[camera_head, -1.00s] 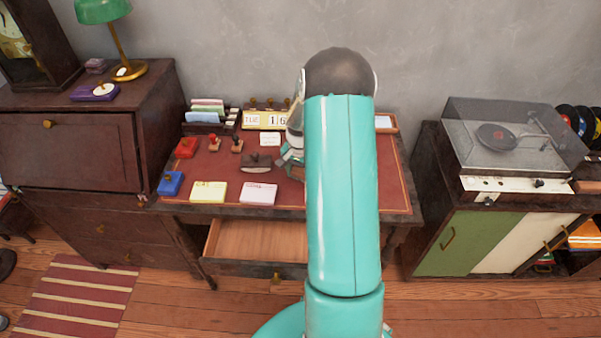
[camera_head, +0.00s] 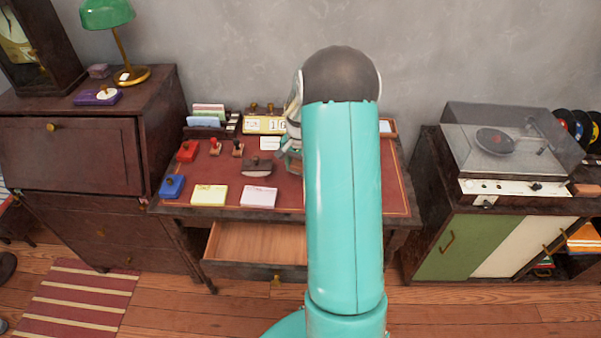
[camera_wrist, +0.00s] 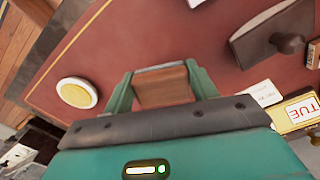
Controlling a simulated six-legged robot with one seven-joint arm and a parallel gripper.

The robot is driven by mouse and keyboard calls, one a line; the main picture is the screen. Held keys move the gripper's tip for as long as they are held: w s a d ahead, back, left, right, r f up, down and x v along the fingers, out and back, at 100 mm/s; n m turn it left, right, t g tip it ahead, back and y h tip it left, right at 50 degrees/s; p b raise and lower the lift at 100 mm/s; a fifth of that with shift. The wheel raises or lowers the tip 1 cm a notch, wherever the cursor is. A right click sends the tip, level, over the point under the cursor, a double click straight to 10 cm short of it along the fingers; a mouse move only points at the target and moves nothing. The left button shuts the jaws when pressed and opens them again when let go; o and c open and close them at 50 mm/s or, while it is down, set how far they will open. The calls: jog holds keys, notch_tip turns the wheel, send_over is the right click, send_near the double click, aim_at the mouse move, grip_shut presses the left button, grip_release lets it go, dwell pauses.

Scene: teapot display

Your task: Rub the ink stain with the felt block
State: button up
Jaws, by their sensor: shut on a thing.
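My gripper (camera_wrist: 160,78) is shut on the felt block (camera_wrist: 163,88), a reddish-brown wooden block with a thin grey strip along its far edge. In the wrist view the block is over or against the dark red desk top (camera_wrist: 130,35); I cannot tell whether it touches. I see no ink stain in either view; part of the desk is hidden behind my arm and gripper.
A round cream dish (camera_wrist: 76,92) is left of the block in the wrist view. Stamps, a red pad (camera_head: 187,151), a blue pad (camera_head: 172,186), two paper pads (camera_head: 209,195) and a calendar (camera_head: 264,124) stand on the desk. An open drawer (camera_head: 258,243) juts out below.

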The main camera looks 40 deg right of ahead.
jog(key=shift+s+r, duration=0.1)
jog(key=shift+r, duration=1)
jog(key=shift+a, duration=0.1)
